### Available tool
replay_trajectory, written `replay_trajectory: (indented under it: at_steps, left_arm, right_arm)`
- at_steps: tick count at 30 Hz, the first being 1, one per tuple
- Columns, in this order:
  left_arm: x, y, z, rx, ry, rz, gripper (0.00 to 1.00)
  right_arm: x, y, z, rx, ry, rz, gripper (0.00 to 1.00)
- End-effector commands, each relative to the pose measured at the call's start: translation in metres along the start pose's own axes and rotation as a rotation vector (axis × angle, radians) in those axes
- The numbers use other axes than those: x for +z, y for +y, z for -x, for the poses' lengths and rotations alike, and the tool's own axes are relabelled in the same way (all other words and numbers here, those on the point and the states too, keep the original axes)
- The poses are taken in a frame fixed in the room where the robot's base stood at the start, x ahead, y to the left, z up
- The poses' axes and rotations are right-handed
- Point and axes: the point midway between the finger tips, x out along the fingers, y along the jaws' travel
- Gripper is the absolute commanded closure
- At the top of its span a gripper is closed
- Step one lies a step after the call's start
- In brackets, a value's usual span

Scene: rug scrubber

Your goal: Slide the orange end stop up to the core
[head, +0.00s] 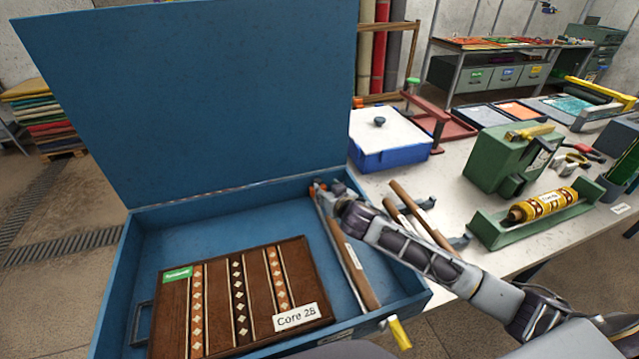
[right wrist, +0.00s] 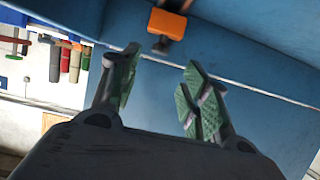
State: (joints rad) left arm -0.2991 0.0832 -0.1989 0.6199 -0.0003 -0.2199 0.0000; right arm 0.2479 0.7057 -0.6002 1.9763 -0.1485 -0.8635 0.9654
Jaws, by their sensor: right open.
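The orange end stop (head: 312,190) is a small block at the far end of a narrow rail inside the blue case, partly hidden by my right gripper. In the right wrist view the orange end stop (right wrist: 167,24) is at the top, beyond the fingertips. My right gripper (head: 330,192) is beside it at the case's back right; its fingers (right wrist: 160,88) are apart with nothing between them. A brown rod (head: 364,288), possibly the core, lies along the rail's near part, apart from the stop. A tag reading "Core 28" (head: 296,317) lies on a patterned brown panel. My left gripper is out of view.
The blue case (head: 190,232) has its lid (head: 190,90) raised behind. The patterned panel (head: 215,300) fills its near left. On the white table are a blue box (head: 390,160), brown rods (head: 420,215) and a green machine (head: 495,160). A yellow piece (head: 400,333) sits at the front edge.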

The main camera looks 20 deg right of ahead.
Motion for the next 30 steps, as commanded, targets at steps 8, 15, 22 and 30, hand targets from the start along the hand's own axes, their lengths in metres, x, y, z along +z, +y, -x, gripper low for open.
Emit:
replay_trajectory:
  at_steps: [8,15,22,30]
  left_arm:
    - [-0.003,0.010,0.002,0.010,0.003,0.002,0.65]
    - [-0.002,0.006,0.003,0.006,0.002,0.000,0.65]
    - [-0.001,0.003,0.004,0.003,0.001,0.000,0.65]
    - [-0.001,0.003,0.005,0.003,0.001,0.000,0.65]
  right_arm:
    - [-0.001,0.000,-0.024,0.001,0.001,-0.001,0.54]
    - [-0.001,0.000,-0.044,0.001,0.001,0.000,0.54]
    - [-0.001,0.000,-0.062,0.000,0.001,0.001,0.54]
    - [-0.001,0.000,-0.081,0.000,0.001,0.000,0.54]
